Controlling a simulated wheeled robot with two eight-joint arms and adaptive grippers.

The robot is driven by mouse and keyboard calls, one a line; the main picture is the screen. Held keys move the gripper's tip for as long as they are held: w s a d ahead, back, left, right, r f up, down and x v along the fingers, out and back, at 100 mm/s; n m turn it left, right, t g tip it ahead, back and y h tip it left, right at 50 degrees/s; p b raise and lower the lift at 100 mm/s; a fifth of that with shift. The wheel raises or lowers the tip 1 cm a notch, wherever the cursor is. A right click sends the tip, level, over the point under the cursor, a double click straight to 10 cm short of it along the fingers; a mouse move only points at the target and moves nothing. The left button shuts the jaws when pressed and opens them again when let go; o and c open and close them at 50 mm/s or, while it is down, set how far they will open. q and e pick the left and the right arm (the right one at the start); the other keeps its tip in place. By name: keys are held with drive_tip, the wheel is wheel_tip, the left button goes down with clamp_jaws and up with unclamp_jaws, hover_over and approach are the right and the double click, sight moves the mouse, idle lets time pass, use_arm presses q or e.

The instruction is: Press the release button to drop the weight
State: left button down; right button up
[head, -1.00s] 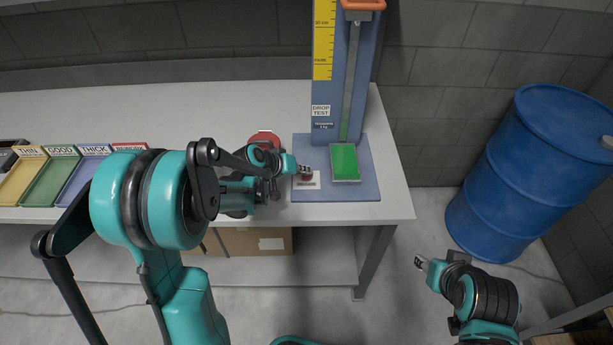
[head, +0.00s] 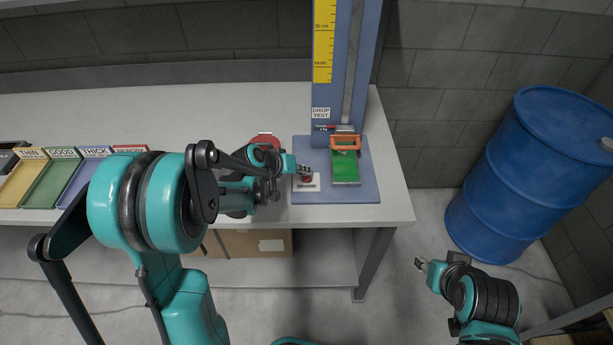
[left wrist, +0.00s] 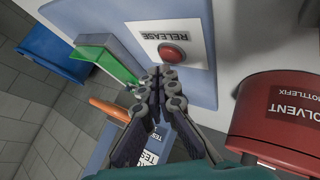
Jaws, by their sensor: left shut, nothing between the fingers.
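The red release button (head: 307,178) is on a white plate on the blue base of the drop tester. It also shows in the left wrist view (left wrist: 172,53), beside the word RELEASE. The weight's orange handle (head: 346,142) is low on the rail, over the green pad (head: 345,168). My right gripper (head: 420,264) hangs off the table's right side, too small to read.
The blue tester column (head: 326,100) stands behind the base. A red solvent can (left wrist: 275,115) stands close to my left gripper. Coloured trays (head: 65,180) lie at the left of the table (head: 180,115). A blue barrel (head: 535,175) stands on the floor at right.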

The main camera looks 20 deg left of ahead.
sight(304, 179)
use_arm(q)
drive_tip(key=shift+r, duration=0.25)
wheel_tip(304, 179, up, 5)
drive_tip(key=p, duration=0.3)
drive_tip(key=shift+p, duration=0.4)
drive_tip(key=shift+f, duration=0.1)
idle(0.4)
drive_tip(key=s+r+m+y, duration=0.1)
drive_tip(key=s+r+y, duration=0.1)
drive_tip(key=s, duration=1)
drive_tip(key=s+r+m+y, duration=0.1)
drive_tip(key=s+r, duration=0.3)
drive_tip(key=s, duration=0.9)
drive_tip(key=shift+d+r+m+g+y, duration=0.15)
drive_tip(key=shift+r+m+g+y, duration=0.2)
drive_tip(key=shift+y, duration=0.55)
